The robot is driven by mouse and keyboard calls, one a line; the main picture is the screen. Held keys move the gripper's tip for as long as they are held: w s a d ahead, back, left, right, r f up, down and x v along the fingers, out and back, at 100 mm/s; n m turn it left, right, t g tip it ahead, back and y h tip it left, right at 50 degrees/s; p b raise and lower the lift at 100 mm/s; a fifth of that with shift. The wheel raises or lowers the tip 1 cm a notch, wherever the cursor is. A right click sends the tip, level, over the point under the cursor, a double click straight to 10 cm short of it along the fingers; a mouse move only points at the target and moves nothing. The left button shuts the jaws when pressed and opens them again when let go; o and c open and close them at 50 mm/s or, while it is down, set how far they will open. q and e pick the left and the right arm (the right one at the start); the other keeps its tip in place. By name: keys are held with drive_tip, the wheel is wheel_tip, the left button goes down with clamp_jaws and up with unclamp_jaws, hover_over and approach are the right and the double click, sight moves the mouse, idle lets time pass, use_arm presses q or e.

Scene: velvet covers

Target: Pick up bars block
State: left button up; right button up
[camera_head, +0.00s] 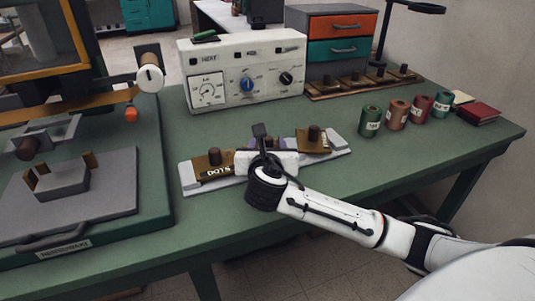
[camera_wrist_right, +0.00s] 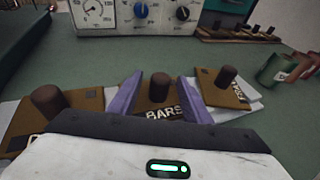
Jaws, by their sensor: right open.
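The bars block (camera_wrist_right: 160,97) is a brown block with a dark round knob and the label "BARS". In the right wrist view it sits between the two purple fingers of my right gripper (camera_wrist_right: 160,95), which is open around it. I cannot tell whether the fingers touch it. In the head view my right gripper (camera_head: 268,145) is over the middle of the pale tray (camera_head: 338,152) and hides most of the bars block. The dots block (camera_head: 212,165) is left of the gripper, and another knobbed block (camera_head: 314,139) is to the right. My left gripper is not in view.
A white control box (camera_head: 245,68) stands behind the tray. Several coloured spools (camera_head: 396,114) and a red book (camera_head: 478,113) are at the right. A press (camera_head: 60,205) fills the left. A rack of knobbed blocks (camera_head: 365,83) is at the back. Green tabletop is clear in front.

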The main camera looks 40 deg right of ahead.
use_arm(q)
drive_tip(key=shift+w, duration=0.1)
use_arm(e)
drive_tip(key=shift+w+d, duration=0.15)
clamp_jaws()
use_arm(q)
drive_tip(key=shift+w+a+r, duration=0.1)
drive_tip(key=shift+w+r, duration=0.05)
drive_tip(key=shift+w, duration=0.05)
use_arm(e)
drive_tip(key=shift+r, duration=0.1)
